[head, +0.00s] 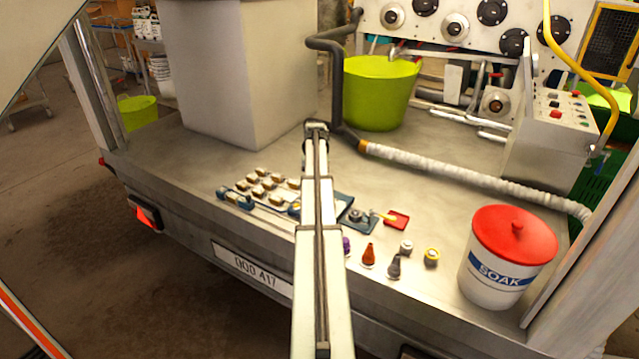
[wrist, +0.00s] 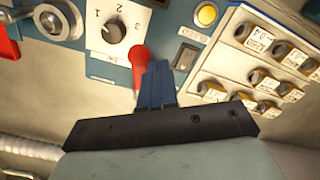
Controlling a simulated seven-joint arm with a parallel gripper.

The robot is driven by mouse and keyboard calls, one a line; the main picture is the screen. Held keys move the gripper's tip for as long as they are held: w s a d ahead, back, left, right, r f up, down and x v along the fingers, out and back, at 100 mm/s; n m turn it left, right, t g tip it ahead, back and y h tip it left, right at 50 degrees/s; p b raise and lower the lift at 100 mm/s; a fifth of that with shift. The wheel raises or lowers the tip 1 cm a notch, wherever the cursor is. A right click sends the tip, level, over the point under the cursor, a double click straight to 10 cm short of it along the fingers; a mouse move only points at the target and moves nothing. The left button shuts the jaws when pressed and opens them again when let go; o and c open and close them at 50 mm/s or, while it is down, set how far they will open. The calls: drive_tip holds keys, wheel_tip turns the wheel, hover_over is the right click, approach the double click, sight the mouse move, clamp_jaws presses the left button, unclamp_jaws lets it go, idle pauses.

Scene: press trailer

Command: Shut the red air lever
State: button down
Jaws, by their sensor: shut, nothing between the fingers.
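The red air lever (wrist: 140,58) shows in the wrist view, on a blue panel (wrist: 103,70) between a numbered dial (wrist: 113,32) and a black rocker switch (wrist: 185,57). Its red end is rounded and it narrows downward in the picture. My gripper (wrist: 158,68) is shut and empty. Its blue fingers are right beside the lever, on its right side. I cannot tell whether they touch it. In the head view, my arm hides the lever and the gripper.
A rack of nozzles (wrist: 262,62) is right of the fingers, and a yellow button (wrist: 207,14) is above right. In the head view, small bottles (head: 369,255), a SOAK bucket (head: 492,283) and a ribbed hose (head: 450,175) stand or lie right of my arm.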

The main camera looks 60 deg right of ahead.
drive_tip(key=shift+s, duration=0.1)
drive_tip(key=shift+s+d, duration=0.2)
drive_tip(key=shift+s, duration=1)
drive_tip(key=shift+s+d, duration=0.6)
drive_tip(key=shift+s, duration=0.35)
